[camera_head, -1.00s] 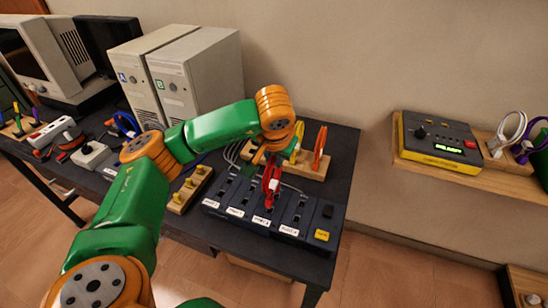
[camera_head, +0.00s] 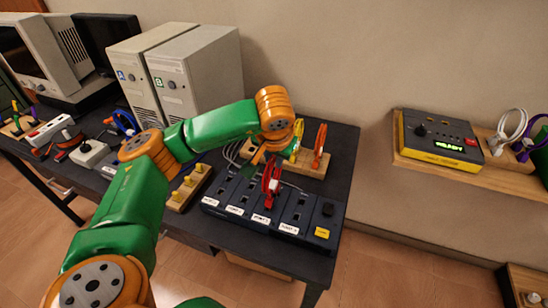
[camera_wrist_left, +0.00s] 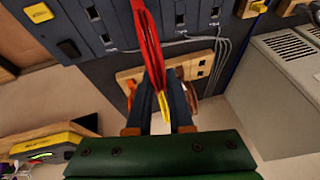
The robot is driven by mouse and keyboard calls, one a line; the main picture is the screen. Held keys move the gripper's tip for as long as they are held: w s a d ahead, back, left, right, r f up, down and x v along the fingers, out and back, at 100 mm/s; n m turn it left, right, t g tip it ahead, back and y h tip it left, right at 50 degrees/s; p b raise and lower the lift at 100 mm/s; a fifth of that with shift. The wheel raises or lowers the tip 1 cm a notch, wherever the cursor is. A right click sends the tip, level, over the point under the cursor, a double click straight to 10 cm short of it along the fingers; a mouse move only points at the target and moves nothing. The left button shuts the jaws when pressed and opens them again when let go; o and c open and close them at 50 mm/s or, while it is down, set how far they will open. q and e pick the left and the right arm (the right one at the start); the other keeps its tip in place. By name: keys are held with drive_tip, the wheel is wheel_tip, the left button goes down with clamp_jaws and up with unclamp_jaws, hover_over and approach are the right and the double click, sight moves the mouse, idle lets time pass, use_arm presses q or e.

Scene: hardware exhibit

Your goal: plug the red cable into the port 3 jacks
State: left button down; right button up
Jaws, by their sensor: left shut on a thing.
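My left gripper (camera_head: 268,163) is shut on the red cable (camera_head: 271,186), above the dark port panel (camera_head: 320,214). The cable hangs down over the column behind the third label from the left (camera_head: 261,218), which seems to read PORT 3. Its lower end is at the panel; I cannot tell whether it is seated in the jacks. In the left wrist view the red cable (camera_wrist_left: 148,38) runs between the dark fingers (camera_wrist_left: 160,112) toward the panel (camera_wrist_left: 80,22). The jacks under it are hidden there. My right gripper is out of view.
A wooden rack (camera_head: 313,166) with a yellow cable (camera_head: 297,141) and an orange cable (camera_head: 319,143) stands behind the panel. Yellow plugs sit on a wooden block (camera_head: 176,205) to its left. A console (camera_head: 440,137) at right shows READY. Computer towers (camera_head: 196,70) stand behind.

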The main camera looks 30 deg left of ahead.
use_arm(q)
drive_tip(key=shift+f+b, duration=0.55)
drive_tip(key=shift+f, duration=0.1)
idle(1.1)
idle(0.3)
drive_tip(key=shift+c, duration=0.5)
unclamp_jaws()
drive_tip(key=p+v, duration=0.5)
drive_tip(key=v, duration=0.1)
drive_tip(key=shift+s+d+r, duration=0.1)
drive_tip(key=shift+r, duration=0.2)
drive_tip(key=shift+s+d+r, duration=0.15)
drive_tip(key=shift+s+r, duration=0.1)
drive_tip(key=shift+r, duration=0.2)
